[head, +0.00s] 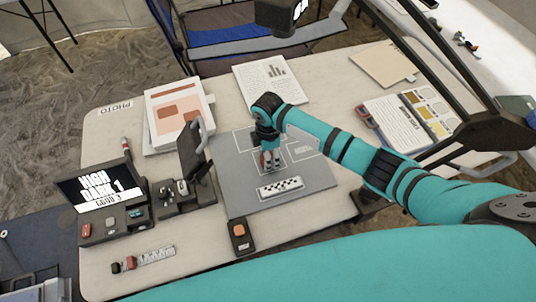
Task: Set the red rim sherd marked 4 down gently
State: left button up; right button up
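My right gripper (270,164) points down over the grey mat (233,180), near the outlined boxes in its middle. A small patch of red shows at its fingertips; it may be the red rim sherd, but it is too small to make out the shape or a mark. I cannot tell whether the fingers are closed on it, or whether it touches the mat. My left gripper is not in view.
A checkered scale bar (280,188) lies on the mat's front part. A dark tray of small pieces (180,203), a sign (93,190) and a ruler (155,256) stand left. A dark device (239,236) lies in front. Printed sheets (272,83) lie behind.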

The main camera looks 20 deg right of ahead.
jog(key=o, duration=1.1)
jog(key=shift+f, duration=0.1)
notch_tip(320, 180, up, 12)
jog(key=shift+r, duration=0.2)
